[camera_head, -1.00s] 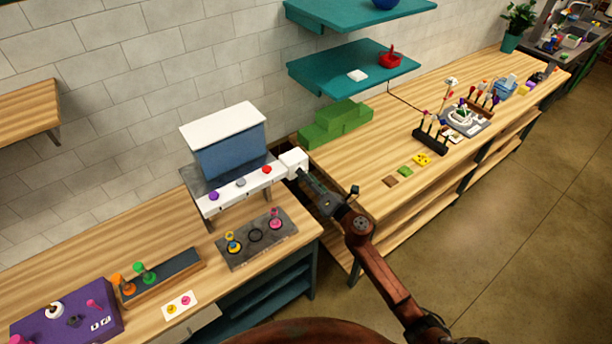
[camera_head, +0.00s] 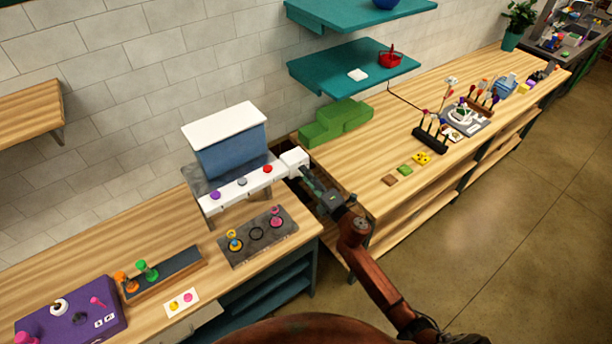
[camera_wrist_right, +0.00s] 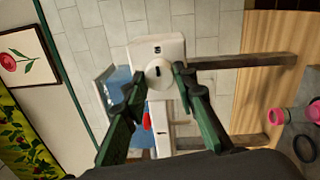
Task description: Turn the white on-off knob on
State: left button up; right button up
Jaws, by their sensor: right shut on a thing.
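The white on-off knob (camera_wrist_right: 158,74) is a round knob with a dark mark on it, on the face of a white box (camera_head: 294,161). The box is at the right end of a white rail with coloured buttons. My right gripper (camera_head: 305,173) reaches this end of the box from the right in the head view. In the right wrist view, its two green fingers (camera_wrist_right: 160,78) are on either side of the knob, shut on it. In the head view the knob is hidden by the box and fingers. My left gripper is not in view.
The rail (camera_head: 240,188) carries purple, grey and red buttons, below a blue box with a white lid (camera_head: 226,122). A grey tray (camera_head: 237,251) with rings lies in front. Green blocks (camera_head: 340,117) stand on the right bench. A gap separates the two benches.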

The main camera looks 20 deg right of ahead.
dwell(0.3)
jog(key=o, duration=1.2)
jog(key=shift+c, duration=0.2)
jog(key=v, duration=1.2)
jog(key=shift+f, duration=0.15)
